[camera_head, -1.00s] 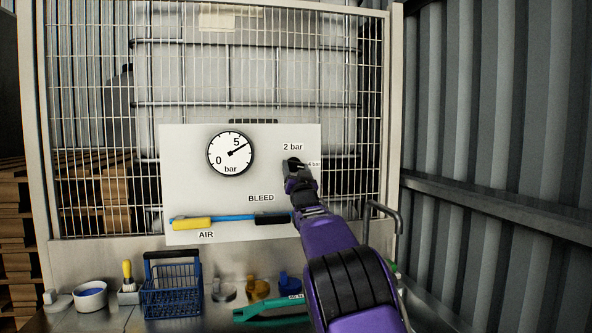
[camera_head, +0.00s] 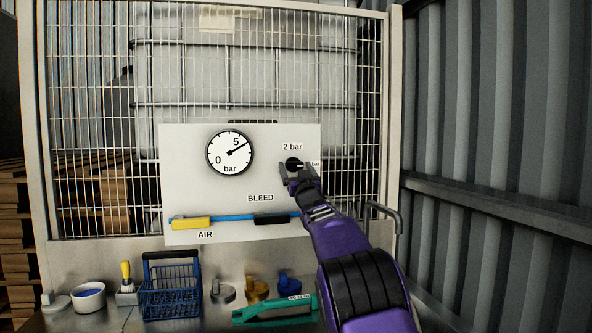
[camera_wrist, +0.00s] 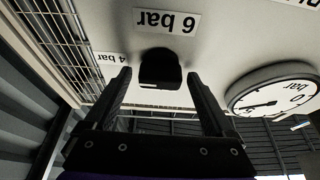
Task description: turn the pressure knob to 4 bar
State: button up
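The black pressure knob (camera_head: 293,162) is on the white panel (camera_head: 190,145), under the "2 bar" label (camera_head: 292,147). My gripper (camera_head: 297,172) is open in front of the knob, one finger toward each side. In the wrist view, seen upside down, the knob (camera_wrist: 160,68) shows between the spread fingers of my gripper (camera_wrist: 158,76), with gaps on both sides. The "6 bar" label (camera_wrist: 167,22) and "4 bar" label (camera_wrist: 110,59) show there. The gauge (camera_head: 230,153) needle points up right, past 5.
The yellow AIR handle (camera_head: 191,223) and black BLEED handle (camera_head: 271,218) sit low on the panel. A blue basket (camera_head: 171,290), a bowl (camera_head: 89,297) and a teal tool (camera_head: 272,311) stand on the bench below. A bent metal pipe (camera_head: 384,209) is right of my arm.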

dwell(0.3)
jog(key=b+v, duration=0.4)
jog(key=v, duration=1.3)
jog(key=shift+s+f, duration=0.15)
